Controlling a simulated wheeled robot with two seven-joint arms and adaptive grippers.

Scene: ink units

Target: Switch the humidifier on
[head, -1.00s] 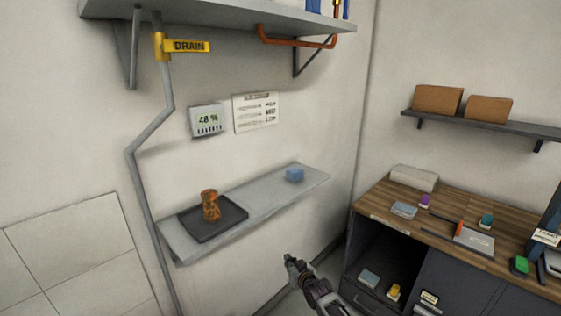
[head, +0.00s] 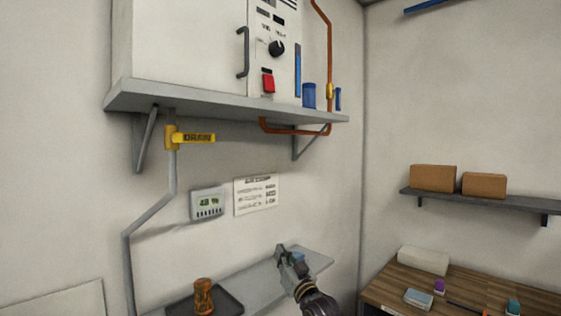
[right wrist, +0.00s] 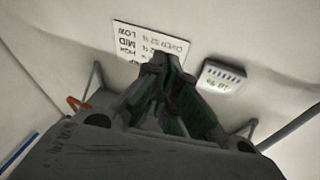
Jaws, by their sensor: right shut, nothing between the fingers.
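The humidifier (head: 185,45) is a white cabinet on the upper wall shelf. Its front panel carries a black knob (head: 277,47), a red switch (head: 268,82) and a grey handle (head: 242,52). I cannot tell the switch's position. A hygrometer (head: 207,203) on the wall below reads about 48 %; it also shows in the right wrist view (right wrist: 222,78). My right gripper (head: 282,250) is shut and empty, in front of the lower shelf and below the wall notice (head: 256,195). The notice also shows in the right wrist view (right wrist: 150,42). My left gripper is out of view.
A yellow drain valve (head: 172,138) sits on a grey pipe at left. The upper shelf (head: 200,102) and its brackets overhang the wall. The lower shelf (head: 250,285) holds a black tray with an orange jar (head: 203,296). A wooden bench (head: 405,285) stands at right.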

